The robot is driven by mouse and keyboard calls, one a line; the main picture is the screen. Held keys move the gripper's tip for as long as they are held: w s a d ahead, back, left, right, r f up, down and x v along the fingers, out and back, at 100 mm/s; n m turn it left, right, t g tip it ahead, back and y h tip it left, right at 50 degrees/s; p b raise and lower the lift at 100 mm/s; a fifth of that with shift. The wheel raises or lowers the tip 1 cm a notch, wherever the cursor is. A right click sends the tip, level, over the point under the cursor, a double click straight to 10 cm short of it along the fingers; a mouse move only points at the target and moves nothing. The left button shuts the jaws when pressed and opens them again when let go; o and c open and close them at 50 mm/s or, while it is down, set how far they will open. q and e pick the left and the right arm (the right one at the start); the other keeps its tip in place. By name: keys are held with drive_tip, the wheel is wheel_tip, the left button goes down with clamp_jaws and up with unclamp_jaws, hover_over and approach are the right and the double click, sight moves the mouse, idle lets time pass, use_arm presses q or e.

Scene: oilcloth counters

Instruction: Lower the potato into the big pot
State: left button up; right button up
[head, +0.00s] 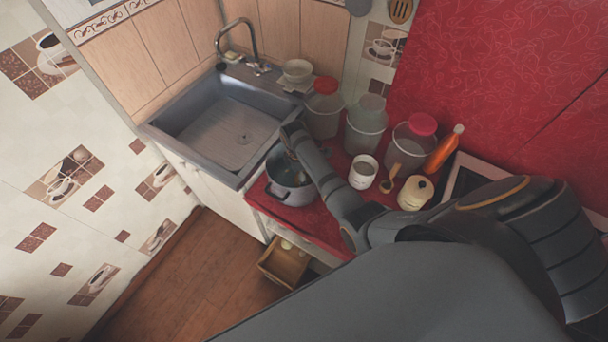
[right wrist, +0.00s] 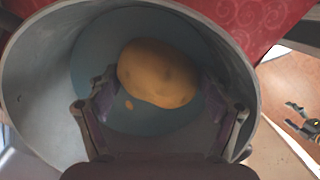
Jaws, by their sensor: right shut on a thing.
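The big pot (head: 296,195) is a grey metal pot on the red counter beside the sink. In the right wrist view its round wall (right wrist: 35,75) surrounds the potato and the fingers. The potato (right wrist: 158,72) is brown and oval. My right gripper (right wrist: 157,90) is shut on the potato, one finger at each side, and points down into the pot. The potato appears above the pot's bluish floor; I cannot tell whether it touches it. The head view hides the potato behind my right arm. My left gripper (right wrist: 299,117) shows small at the right edge of the wrist view, its fingers apart and empty.
The sink (head: 225,125) is left of the pot. Lidded jars (head: 367,125), a white canister (head: 363,172), a cream container (head: 415,193) and an orange bottle (head: 444,150) stand to the right.

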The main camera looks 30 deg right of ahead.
drive_tip(key=shift+f+b, duration=1.6)
drive_tip(key=shift+f, duration=0.9)
idle(1.1)
drive_tip(key=o, duration=1.2)
drive_tip(key=r, duration=0.4)
drive_tip(key=a+r, duration=0.1)
drive_tip(key=r, duration=0.7)
drive_tip(key=shift+w+a, duration=0.15)
drive_tip(key=shift+w, duration=0.25)
drive_tip(key=shift+f, duration=0.15)
